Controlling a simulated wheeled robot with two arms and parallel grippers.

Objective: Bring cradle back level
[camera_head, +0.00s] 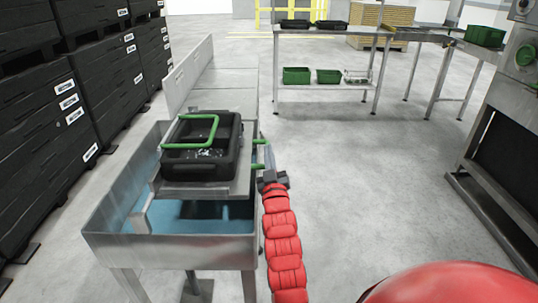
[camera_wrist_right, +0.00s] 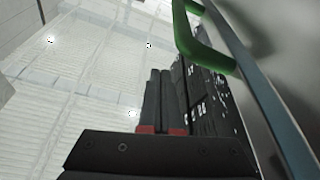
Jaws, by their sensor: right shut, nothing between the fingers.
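The metal cradle (camera_head: 242,182) sits over the blue-watered trough (camera_head: 100,231) and carries a black crate (camera_head: 203,166) with a green bail handle (camera_head: 215,127). The cradle's exact tilt is hard to judge from here. A green side handle (camera_head: 264,152) sticks out at the trough's right side. It also shows large at the top of the right wrist view (camera_wrist_right: 204,45). My right gripper (camera_head: 272,179) is shut and empty, just in front of this handle and apart from it. Its fingers also show in the wrist view (camera_wrist_right: 165,80). My left gripper is out of view.
Stacked black crates (camera_head: 50,130) wall off the left. A metal counter (camera_head: 225,75) continues behind the trough. A rack with green bins (camera_head: 297,76) stands at the back, and a steel machine (camera_head: 510,130) at the right. The floor between is clear.

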